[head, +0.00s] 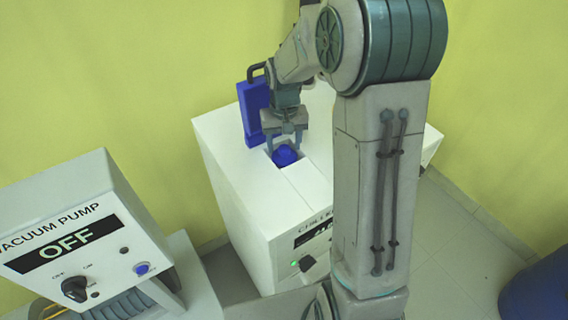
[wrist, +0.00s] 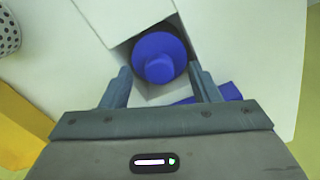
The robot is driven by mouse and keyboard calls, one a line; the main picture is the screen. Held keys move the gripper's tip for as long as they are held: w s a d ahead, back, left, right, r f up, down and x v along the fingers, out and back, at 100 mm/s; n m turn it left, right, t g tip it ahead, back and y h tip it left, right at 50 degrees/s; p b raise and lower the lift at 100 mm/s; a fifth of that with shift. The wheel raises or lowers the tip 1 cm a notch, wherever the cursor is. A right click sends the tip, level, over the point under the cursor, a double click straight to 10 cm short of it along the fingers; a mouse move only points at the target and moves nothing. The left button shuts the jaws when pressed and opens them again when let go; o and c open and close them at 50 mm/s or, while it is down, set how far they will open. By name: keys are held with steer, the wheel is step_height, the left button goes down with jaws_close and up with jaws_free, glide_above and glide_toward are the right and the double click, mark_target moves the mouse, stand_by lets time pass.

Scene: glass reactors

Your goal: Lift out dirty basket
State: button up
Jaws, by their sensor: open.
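A round blue piece with a smaller raised knob on top sits in a square opening in the top of a white chiller cabinet (head: 236,174). The blue piece (head: 286,156) also shows in the wrist view (wrist: 160,56). I cannot tell whether it is the top of the dirty basket; what lies below it is hidden in the opening. My gripper (head: 284,142) is above the opening, pointing down, open and empty. In the wrist view its fingers (wrist: 160,76) stand on either side of the blue piece, apart from it.
A blue upright panel (head: 253,112) with a dark handle stands right behind the opening. A vacuum pump box (head: 75,235) reading OFF is at left. A perforated white item (wrist: 8,32) shows at the wrist view's edge. A blue drum (head: 538,290) stands at lower right.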

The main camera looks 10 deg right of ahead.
mark_target(284, 156)
steer(key=shift+f, duration=1.45)
jaws_close()
steer(key=shift+r, duration=0.15)
